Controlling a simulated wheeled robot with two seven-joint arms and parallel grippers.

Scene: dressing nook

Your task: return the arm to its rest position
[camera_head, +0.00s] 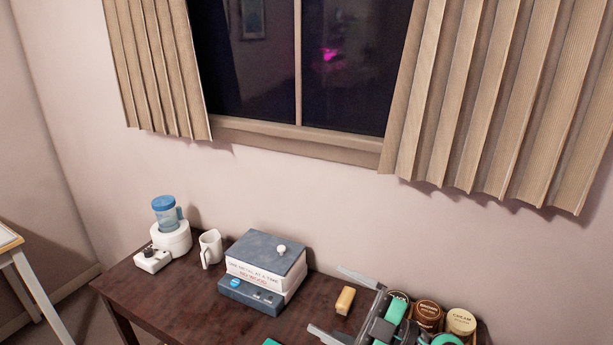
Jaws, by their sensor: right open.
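My right gripper (323,297) is at the lower right of the head view, over the right part of the dark wooden table (150,297). Its two grey fingers point left and are spread wide apart. In the picture a small yellow block (345,300) shows between the fingers. I cannot tell how high the gripper is above it; nothing appears gripped. The gripper body and wrist, with green parts, hide some of the table's right end. My left gripper is not in view.
Stacked books (265,257) with a small white knob-like item (281,249) stand mid-table. A white mug (210,248) and a blue-topped blender (170,232) stand left. Round-lidded jars (461,321) sit beside my right gripper. The table's front left is clear. A window (300,65) is behind.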

